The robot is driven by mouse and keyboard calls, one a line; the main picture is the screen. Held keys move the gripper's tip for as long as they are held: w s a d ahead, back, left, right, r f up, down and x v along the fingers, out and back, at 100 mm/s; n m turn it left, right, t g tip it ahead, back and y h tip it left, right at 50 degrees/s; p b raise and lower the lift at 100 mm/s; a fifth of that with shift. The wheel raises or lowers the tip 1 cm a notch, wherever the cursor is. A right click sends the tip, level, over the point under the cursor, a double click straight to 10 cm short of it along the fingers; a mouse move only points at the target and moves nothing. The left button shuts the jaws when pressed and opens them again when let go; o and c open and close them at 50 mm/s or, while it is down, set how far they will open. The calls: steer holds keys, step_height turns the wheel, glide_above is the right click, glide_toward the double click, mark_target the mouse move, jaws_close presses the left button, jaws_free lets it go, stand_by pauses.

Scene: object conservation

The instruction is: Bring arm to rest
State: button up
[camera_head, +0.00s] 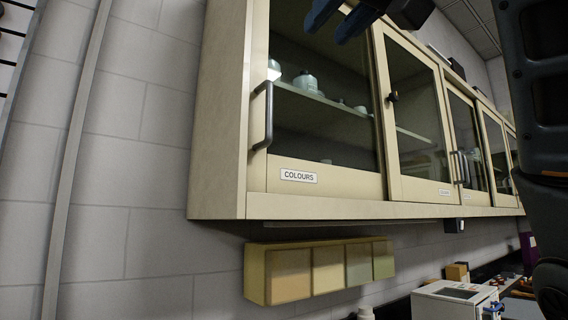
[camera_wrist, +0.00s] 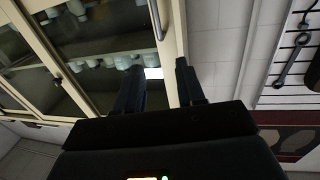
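My gripper (camera_wrist: 160,82) shows in the wrist view with its two dark fingers apart and nothing between them. Beyond the gap are the pale cabinet frame and a white label. In the head view my gripper (camera_head: 340,24) is at the top edge, in front of the upper part of the wall cabinet (camera_head: 220,130). The rest of my arm is partly out of frame there, with a dark link along the right edge. I cannot tell whether the fingers touch the cabinet.
The cabinet has glass doors, a grey handle (camera_head: 268,115), a COLOURS label (camera_head: 298,176) and jars (camera_head: 306,82) on a shelf. A box with coloured panels (camera_head: 290,275) hangs below. A white device (camera_head: 452,300) stands lower right. Tools (camera_wrist: 293,45) hang on a rack in the wrist view.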

steer(key=w+d+f+m, duration=0.1)
steer(key=w+f, duration=0.3)
steer(key=f, duration=0.3)
steer(key=w+d+f+m+y, duration=0.1)
steer(key=w+f, duration=0.3)
steer(key=f, duration=0.4)
steer(key=w+f+m, duration=0.1)
steer(key=w+f, duration=0.2)
steer(key=f, duration=0.4)
steer(key=s+d+f+m+t+h, duration=0.1)
steer(key=s+d+f+m+h, duration=0.1)
steer(key=f, duration=1.1)
steer(key=s+d+f+m+h, duration=0.1)
steer(key=d+f+m, duration=0.15)
steer(key=f, duration=1.05)
steer(key=s+d+f+h, duration=0.2)
steer(key=s+f, duration=0.7)
steer(key=s+d+f+h, duration=0.2)
steer(key=s+d+f, duration=0.1)
steer(key=s+f, duration=0.7)
steer(key=s+d+f+n+g+h, duration=0.1)
steer(key=s+d+n+g, duration=0.1)
steer(key=s, duration=2.1)
steer(key=shift+s+d+g+h, duration=0.2)
steer(key=shift+d+g+h, duration=0.1)
steer(key=shift+d, duration=0.4)
